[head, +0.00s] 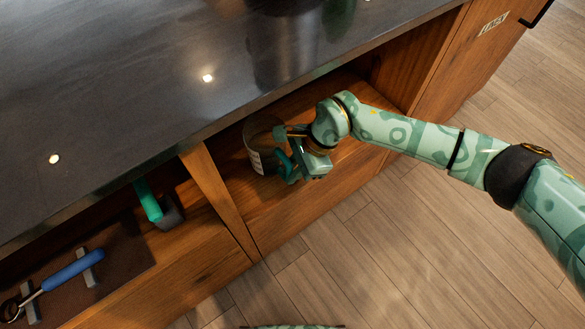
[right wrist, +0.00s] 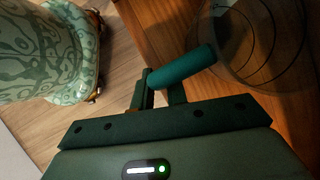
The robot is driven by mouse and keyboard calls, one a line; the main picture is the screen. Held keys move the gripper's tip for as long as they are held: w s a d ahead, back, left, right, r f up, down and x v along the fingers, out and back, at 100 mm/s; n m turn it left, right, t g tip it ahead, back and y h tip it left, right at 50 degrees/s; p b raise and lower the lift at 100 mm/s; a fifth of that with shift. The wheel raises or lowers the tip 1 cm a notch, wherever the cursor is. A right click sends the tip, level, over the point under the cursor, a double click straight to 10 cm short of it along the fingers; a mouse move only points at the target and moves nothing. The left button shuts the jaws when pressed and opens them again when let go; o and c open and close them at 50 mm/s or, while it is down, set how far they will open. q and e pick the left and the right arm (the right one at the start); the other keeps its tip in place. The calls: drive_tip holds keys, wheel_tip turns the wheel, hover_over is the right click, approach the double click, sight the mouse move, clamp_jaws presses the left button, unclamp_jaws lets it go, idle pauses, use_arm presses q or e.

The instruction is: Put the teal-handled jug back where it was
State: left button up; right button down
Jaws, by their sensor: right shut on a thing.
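The teal-handled jug (head: 256,158) is a clear vessel with marks on its side. It is in the open wooden compartment under the counter, partly hidden by the counter edge and my arm. My right gripper (head: 289,168) is at its right side, shut on the teal handle. In the right wrist view the teal handle (right wrist: 183,67) lies between the fingers, and the clear jug body (right wrist: 262,48) with dark rings is at the upper right. I cannot tell whether its base touches the shelf. My left gripper is not in view.
A wooden divider (head: 219,200) stands left of the jug's compartment. Beyond it are a green-handled thing (head: 148,201) and a blue-handled tool (head: 72,269) on grey rests. The dark countertop (head: 130,95) overhangs the compartments. Bare shelf shows around the gripper.

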drive_tip(key=shift+r, duration=0.1)
